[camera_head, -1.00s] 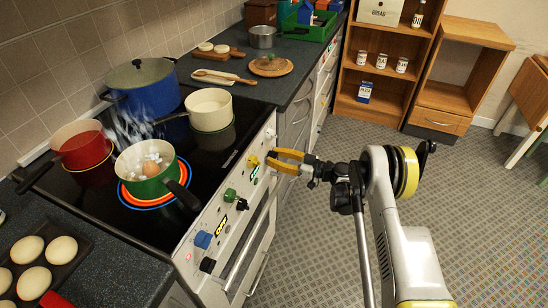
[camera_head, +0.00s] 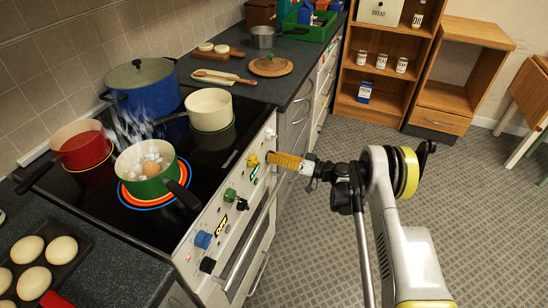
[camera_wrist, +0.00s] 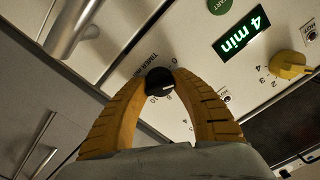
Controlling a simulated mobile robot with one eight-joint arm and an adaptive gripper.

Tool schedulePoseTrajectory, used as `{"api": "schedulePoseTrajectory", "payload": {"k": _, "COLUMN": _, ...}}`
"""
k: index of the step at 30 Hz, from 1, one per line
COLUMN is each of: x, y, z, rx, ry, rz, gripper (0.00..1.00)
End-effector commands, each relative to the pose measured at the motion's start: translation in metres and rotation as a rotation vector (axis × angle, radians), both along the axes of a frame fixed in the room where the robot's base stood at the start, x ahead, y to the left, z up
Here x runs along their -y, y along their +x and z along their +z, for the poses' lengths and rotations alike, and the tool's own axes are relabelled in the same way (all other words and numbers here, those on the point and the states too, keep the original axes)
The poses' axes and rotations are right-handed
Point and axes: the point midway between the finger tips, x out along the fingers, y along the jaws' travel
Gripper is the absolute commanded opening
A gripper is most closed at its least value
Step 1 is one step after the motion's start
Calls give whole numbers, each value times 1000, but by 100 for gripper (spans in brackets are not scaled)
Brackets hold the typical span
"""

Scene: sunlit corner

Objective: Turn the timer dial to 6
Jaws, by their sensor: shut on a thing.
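The timer dial (camera_wrist: 159,82) is a small black knob with a pale pointer mark, on the white cooker front. In the wrist view, my gripper (camera_wrist: 162,75) has its two yellow fingers shut on the dial, one on each side. The printed scale around it shows 0, 8 and 10; other numbers are hidden behind the fingers. The green display (camera_wrist: 241,35) reads "4 min". In the head view, my gripper (camera_head: 271,157) meets the cooker front and hides the dial.
A green START button (camera_wrist: 219,4) and a yellow knob (camera_wrist: 290,65) are near the dial. Green (camera_head: 230,195) and blue (camera_head: 203,240) knobs sit along the panel. The floor is clear.

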Motion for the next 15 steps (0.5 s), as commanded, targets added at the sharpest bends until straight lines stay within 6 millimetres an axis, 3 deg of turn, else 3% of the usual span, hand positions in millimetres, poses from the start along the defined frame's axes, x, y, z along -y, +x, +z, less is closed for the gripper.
{"api": "schedulePoseTrajectory", "payload": {"k": 15, "x": 0, "y": 0, "z": 0, "rx": -449, "ry": 163, "rz": 0, "gripper": 1}}
